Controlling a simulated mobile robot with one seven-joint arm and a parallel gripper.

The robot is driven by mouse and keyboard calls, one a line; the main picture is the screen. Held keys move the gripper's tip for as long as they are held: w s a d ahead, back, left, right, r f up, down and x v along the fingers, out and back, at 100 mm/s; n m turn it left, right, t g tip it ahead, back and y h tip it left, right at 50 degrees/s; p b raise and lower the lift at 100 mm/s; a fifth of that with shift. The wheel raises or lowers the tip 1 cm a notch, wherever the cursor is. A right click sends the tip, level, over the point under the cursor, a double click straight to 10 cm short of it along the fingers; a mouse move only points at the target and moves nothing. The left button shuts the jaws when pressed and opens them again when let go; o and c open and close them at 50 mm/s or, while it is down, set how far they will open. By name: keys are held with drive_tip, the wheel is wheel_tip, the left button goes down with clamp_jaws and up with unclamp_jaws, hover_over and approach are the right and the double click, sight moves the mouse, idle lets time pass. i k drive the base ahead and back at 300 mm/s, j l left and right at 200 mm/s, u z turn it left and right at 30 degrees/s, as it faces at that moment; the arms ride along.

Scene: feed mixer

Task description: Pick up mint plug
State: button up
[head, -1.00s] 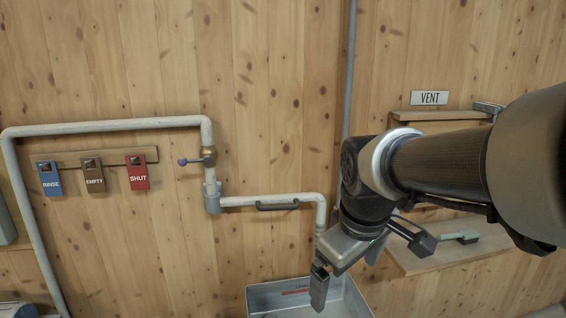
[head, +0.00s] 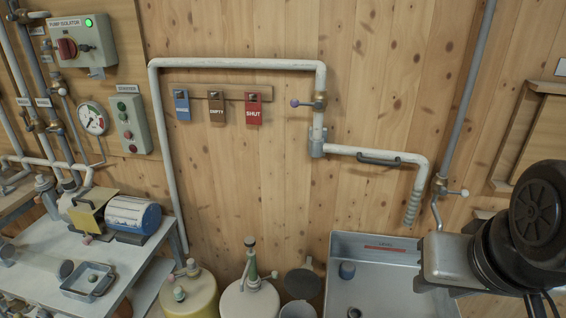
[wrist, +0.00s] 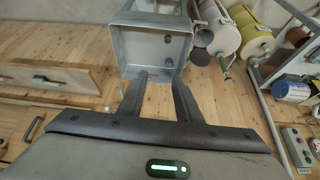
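I cannot pick out the mint plug for certain. A small pale green piece (head: 93,278) lies in a small metal tray (head: 72,291) on the bench at the left of the head view. In the head view my arm is at the lower right and the fingertips are out of sight.
The grey metal sink (head: 400,246) stands at the lower right with a blue cylindrical piece (head: 347,271) inside. A white drum (head: 235,303) stands left of it. Pipes and hanging tags (head: 253,107) line the wooden wall. A wooden shelf (wrist: 85,84) shows in the wrist view.

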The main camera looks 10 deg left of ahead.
sight(179, 296)
drive_tip(key=j+u, duration=0.15)
drive_tip(key=u, duration=0.35)
drive_tip(key=j+u, duration=0.15)
drive_tip(key=u, duration=0.35)
drive_tip(key=j+u, duration=0.15)
drive_tip(key=u, duration=0.35)
drive_tip(key=j+z, duration=0.15)
drive_tip(key=j, duration=0.3)
drive_tip(key=k+j+z, duration=0.2)
drive_tip(key=j, duration=0.25)
drive_tip(key=k+l+u, duration=0.15)
drive_tip(key=l, duration=0.2)
drive_tip(key=k+l+u, duration=0.15)
drive_tip(key=l, duration=0.15)
drive_tip(key=k+l+u, duration=0.15)
drive_tip(key=l, duration=0.2)
drive_tip(key=i, duration=0.6)
drive_tip(key=z, duration=1.35)
drive_tip(key=j+z, duration=0.15)
drive_tip(key=j, duration=0.95)
